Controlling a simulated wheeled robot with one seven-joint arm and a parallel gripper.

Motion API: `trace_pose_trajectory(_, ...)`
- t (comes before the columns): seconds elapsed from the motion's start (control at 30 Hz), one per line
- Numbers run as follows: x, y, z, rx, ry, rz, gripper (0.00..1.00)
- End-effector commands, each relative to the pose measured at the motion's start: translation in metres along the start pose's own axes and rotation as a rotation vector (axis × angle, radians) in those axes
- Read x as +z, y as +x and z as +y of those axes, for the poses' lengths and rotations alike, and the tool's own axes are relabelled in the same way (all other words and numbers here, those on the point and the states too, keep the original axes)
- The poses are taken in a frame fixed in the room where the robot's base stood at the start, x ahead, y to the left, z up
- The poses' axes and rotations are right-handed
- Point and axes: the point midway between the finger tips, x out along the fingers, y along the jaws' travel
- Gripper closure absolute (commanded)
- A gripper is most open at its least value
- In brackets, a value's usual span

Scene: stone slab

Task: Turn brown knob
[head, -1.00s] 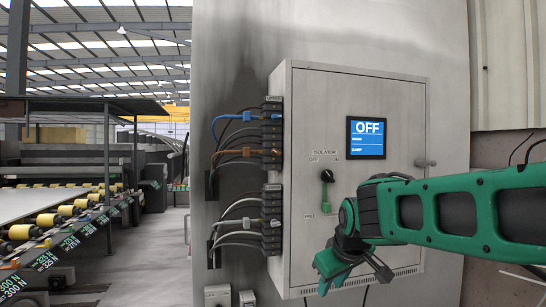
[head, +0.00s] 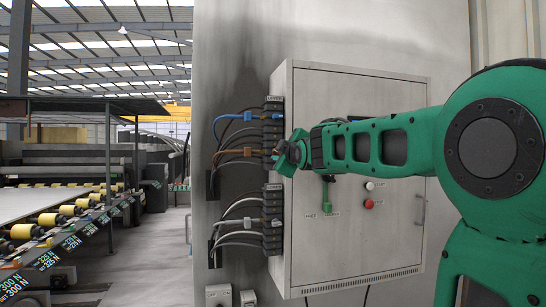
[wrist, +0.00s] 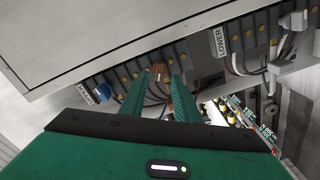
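The brown knob (wrist: 158,70) sits in the row of dark connectors on the side of the grey cabinet. In the wrist view it lies between the tips of my gripper (wrist: 160,80). The two green fingers stand apart on either side of it, and I cannot tell whether they touch it. In the head view my gripper (head: 286,156) is at the cabinet's left edge, beside the connectors with brown cables (head: 240,152). The gripper partly hides that part of the connector row.
A blue connector (wrist: 103,92) is left of the brown one. A LOWER label (wrist: 220,42) marks another row. A roller conveyor (head: 60,220) stands at left.

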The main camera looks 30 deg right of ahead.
Motion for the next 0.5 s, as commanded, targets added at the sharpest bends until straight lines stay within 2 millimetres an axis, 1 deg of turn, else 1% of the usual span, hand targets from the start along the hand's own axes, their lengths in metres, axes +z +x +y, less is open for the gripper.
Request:
trace_pose_trajectory(0.03,0.001,0.01,-0.001,-0.001,0.0,-0.001,0.71)
trace_pose_trajectory(0.2,0.001,0.033,0.0,-0.001,0.001,-0.001,0.71)
trace_pose_trajectory(0.33,0.001,0.044,0.0,-0.001,0.001,-0.001,0.71)
trace_pose_trajectory(0.5,0.0,0.049,0.0,0.0,0.001,-0.001,0.71)
